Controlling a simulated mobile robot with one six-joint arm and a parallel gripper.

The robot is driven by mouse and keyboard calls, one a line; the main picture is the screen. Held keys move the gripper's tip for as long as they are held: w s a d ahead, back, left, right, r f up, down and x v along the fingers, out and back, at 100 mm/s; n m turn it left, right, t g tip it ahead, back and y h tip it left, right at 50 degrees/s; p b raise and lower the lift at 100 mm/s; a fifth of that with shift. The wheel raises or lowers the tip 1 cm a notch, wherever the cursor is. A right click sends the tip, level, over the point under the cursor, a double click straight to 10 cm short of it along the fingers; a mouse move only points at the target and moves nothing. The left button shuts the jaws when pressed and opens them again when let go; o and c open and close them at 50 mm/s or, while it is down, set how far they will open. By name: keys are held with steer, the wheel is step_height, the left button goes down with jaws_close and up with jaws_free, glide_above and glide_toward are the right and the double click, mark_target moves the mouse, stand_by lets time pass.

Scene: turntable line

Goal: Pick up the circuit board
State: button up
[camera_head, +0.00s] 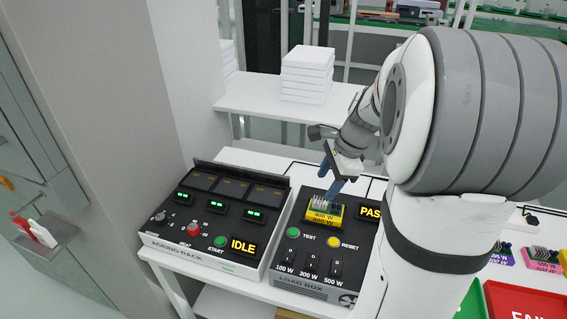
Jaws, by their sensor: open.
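A yellow circuit board (325,217) with upright grey fins sits on top of the load box (317,279), below its PASS display. Its label shows two wattage lines, the upper one reading about 405 W. My gripper (329,180) has blue fingers and is open and empty. It is just above and behind the board in this view, with one fingertip close to the fins. I cannot tell whether it touches the board. My arm covers the right part of the load box.
The rack (205,220) with an IDLE display stands left of the load box. More boards, one pink (537,259), lie at the right beyond my arm. A green tray (471,307) and a red tray (520,302) are at lower right. White boxes (307,75) are stacked on a shelf behind.

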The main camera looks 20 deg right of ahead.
mark_target(326, 209)
steer(key=w+d+f+m+y, duration=0.1)
steer(key=w+d+f+m, duration=0.2)
steer(key=d+f+m, duration=0.25)
steer(key=x, duration=0.6)
steer(key=shift+w+a+f, duration=0.1)
steer(key=shift+w+a, duration=0.05)
steer(key=shift+a, duration=0.1)
jaws_close()
